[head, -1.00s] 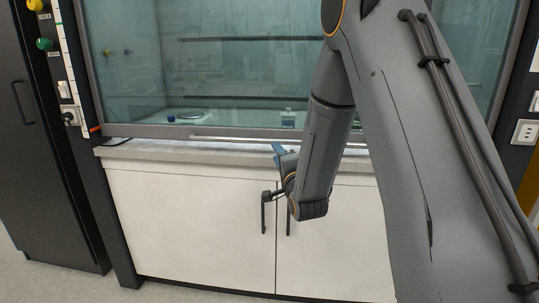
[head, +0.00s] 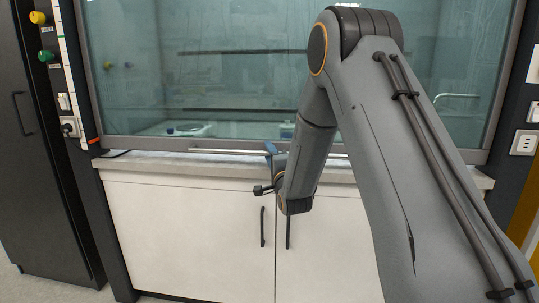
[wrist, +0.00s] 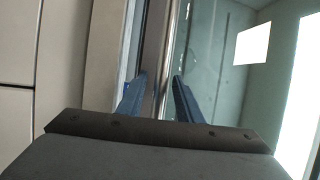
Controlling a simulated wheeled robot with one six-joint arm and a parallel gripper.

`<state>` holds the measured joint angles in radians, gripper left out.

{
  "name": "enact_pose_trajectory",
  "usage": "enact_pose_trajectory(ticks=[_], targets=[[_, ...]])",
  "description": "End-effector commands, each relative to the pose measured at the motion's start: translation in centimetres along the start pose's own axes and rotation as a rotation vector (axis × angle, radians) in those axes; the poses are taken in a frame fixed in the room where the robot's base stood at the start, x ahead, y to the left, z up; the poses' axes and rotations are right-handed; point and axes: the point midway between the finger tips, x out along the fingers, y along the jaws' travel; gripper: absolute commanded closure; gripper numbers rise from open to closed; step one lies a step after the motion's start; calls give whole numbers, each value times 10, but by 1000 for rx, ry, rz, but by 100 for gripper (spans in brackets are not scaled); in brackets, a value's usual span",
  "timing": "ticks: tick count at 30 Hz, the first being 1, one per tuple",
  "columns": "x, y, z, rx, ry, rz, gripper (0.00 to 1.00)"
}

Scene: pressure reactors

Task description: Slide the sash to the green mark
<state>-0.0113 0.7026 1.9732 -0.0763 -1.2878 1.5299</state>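The sash (head: 240,85) is a large glass pane whose bottom frame sits low, just above the worktop. A thin metal handle bar (head: 222,151) runs along its bottom edge. In the wrist view, the bar (wrist: 167,60) passes between the two blue fingers of my gripper (wrist: 158,97). The fingers are apart, with gaps visible beside the bar. In the head view my gripper (head: 270,149) is at the bar, partly hidden by my arm. A pale scale strip (head: 68,65) stands left of the sash with an orange-red mark (head: 93,140) near its bottom. I see no green mark.
A grey worktop (head: 150,165) projects below the sash, above white cabinet doors (head: 170,235) with black handles. Yellow (head: 38,17) and green (head: 45,56) knobs and a socket (head: 69,127) are on the left post. A dark cabinet (head: 30,190) stands at far left.

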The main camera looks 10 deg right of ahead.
Motion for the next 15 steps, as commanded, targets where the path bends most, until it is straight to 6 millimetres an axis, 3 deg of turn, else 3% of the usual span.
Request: enact_pose_trajectory(ticks=[3,9,15], targets=[[0,0,0,0,0,0,69],[0,0,0,0,0,0,100],[0,0,0,0,0,0,100]])
